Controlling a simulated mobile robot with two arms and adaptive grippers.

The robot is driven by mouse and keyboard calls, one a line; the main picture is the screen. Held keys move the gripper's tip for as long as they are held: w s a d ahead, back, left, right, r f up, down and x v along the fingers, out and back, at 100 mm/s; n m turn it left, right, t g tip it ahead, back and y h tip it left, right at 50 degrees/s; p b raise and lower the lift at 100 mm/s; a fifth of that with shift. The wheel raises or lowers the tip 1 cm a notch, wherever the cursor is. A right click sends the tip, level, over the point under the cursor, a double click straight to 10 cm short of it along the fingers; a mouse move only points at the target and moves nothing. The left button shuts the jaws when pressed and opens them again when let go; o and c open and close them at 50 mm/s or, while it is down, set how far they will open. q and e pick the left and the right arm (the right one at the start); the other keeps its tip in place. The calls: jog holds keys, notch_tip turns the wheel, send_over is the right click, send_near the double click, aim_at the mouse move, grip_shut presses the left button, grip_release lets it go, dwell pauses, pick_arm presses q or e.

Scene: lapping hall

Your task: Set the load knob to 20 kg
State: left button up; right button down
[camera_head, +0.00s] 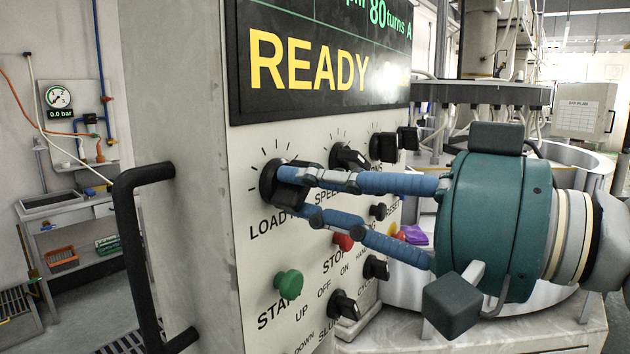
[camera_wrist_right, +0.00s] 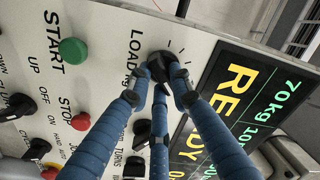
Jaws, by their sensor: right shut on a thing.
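The black round load knob (camera_head: 267,183) is on the pale control panel, above the word LOAD and inside a ring of tick marks. My right gripper (camera_head: 297,194) comes in from the right with its blue fingers shut on the knob. In the wrist view the fingertips (camera_wrist_right: 158,85) sit around the load knob (camera_wrist_right: 157,62) and cover part of it. The knob's pointer is hidden. The display (camera_head: 320,62) shows READY in yellow; in the wrist view the display (camera_wrist_right: 243,95) has green text that reads 70kg. My left gripper is out of view.
The speed knob (camera_head: 349,157) and another black knob (camera_head: 384,146) are right of the load knob. A green START button (camera_head: 288,283) and red STOP button (camera_head: 343,242) are below. A black handle (camera_head: 128,250) stands out at the panel's left side.

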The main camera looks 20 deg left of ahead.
jog(key=shift+s+r+n+p, duration=0.15)
jog(key=shift+n+p, duration=1.2)
jog(key=shift+n, duration=3.2)
jog(key=shift+s+r+n+p, duration=0.15)
jog(key=shift+n+p, duration=1.2)
jog(key=shift+n, duration=3.15)
jog(key=shift+s+r+n+p, duration=0.15)
jog(key=shift+n+p, duration=1.2)
jog(key=shift+n, duration=3.2)
jog(key=shift+w+a, duration=0.1)
jog(key=c, duration=1.5)
grip_release()
jog(key=shift+c, duration=0.2)
jog(key=v, duration=1.2)
jog(key=shift+f, duration=0.1)
